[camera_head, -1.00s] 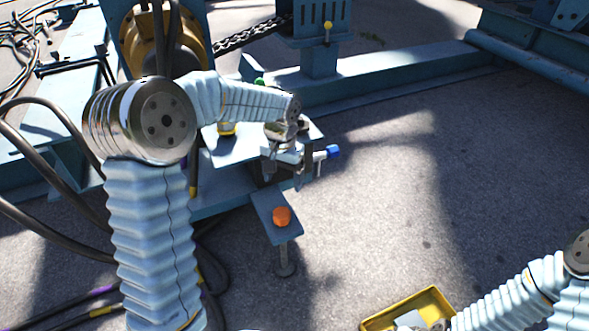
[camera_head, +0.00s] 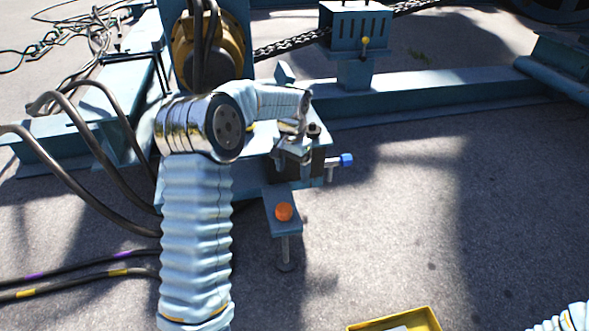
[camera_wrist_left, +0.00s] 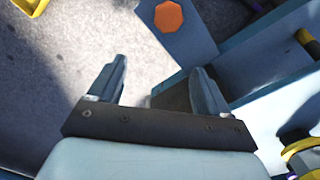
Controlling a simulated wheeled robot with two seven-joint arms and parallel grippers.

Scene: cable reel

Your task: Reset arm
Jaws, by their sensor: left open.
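My left arm rises from the bottom of the head view and bends right over a blue machine platform (camera_head: 322,140). My left gripper (camera_head: 292,158) is by the platform's front edge, partly hidden by its own wrist. In the left wrist view the left gripper (camera_wrist_left: 160,85) has its two fingers apart with nothing between them. An orange knob (camera_head: 284,212) sits on a small blue plate in front of the platform; it also shows in the left wrist view (camera_wrist_left: 168,16). Only a sleeve of my right arm shows at the bottom right; its gripper is out of view.
A blue-capped handle (camera_head: 346,160) sticks out right of the platform. A yellow tray (camera_head: 428,318) lies on the ground at the bottom. Black hoses (camera_head: 75,270) run at the left, and a reel (camera_head: 190,55) with a chain stands behind. Ground at the right is open.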

